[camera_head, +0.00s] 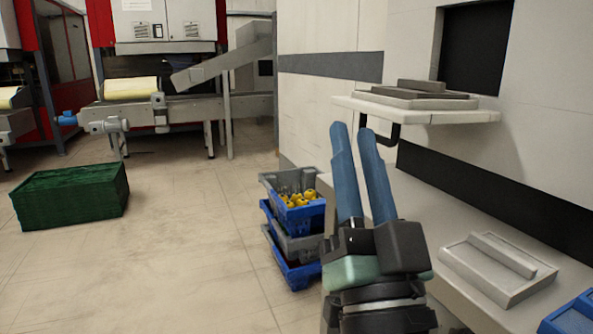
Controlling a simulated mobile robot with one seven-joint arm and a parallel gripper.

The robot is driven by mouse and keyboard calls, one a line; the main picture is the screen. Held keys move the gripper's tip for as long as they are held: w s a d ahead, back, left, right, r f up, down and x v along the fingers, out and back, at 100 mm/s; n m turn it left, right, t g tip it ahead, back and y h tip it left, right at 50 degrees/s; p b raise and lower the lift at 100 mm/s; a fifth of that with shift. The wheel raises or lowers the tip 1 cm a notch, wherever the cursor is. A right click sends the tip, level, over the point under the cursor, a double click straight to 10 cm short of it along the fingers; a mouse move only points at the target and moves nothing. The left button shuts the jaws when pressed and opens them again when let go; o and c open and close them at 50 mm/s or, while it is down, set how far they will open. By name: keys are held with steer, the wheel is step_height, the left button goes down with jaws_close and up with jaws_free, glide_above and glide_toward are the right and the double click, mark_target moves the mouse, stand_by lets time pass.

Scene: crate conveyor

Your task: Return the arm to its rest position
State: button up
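My gripper (351,131) is raised in the right-centre of the head view, with its two long blue fingers pointing up and away. A narrow gap shows between the fingers, with nothing held in it, so it is open and empty. Behind it are the pale wall and the wall shelf (455,117), whose left part is close to the fingertips in the picture. My wrist shows at the bottom; the rest of my arm is out of view.
Stacked blue and grey crates (292,250), the top one holding yellow-topped items, stand left of my gripper. A pale counter (425,255) with a grey slab (497,266) lies right. A blue crate (575,320) shows bottom right. A green crate (70,195) stands left; open floor lies between.

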steer(key=s+a+r+n+h+p, duration=0.1)
steer(key=s+a+r+p, duration=0.15)
steer(key=r+p, duration=0.55)
steer(key=s+a+r+n+t+p, duration=0.1)
steer(key=s+a+r+p, duration=0.15)
steer(key=r, duration=0.95)
steer(key=s+a+r+n+h+p, duration=0.15)
steer(key=s+r+p, duration=0.35)
steer(key=r, duration=0.5)
step_height(320, 180, up, 37)
steer(key=w+p, duration=0.1)
steer(key=p, duration=3.7)
steer(key=shift+w+a+y, duration=0.2)
steer(key=shift+w+y, duration=0.1)
steer(key=shift+y, duration=0.05)
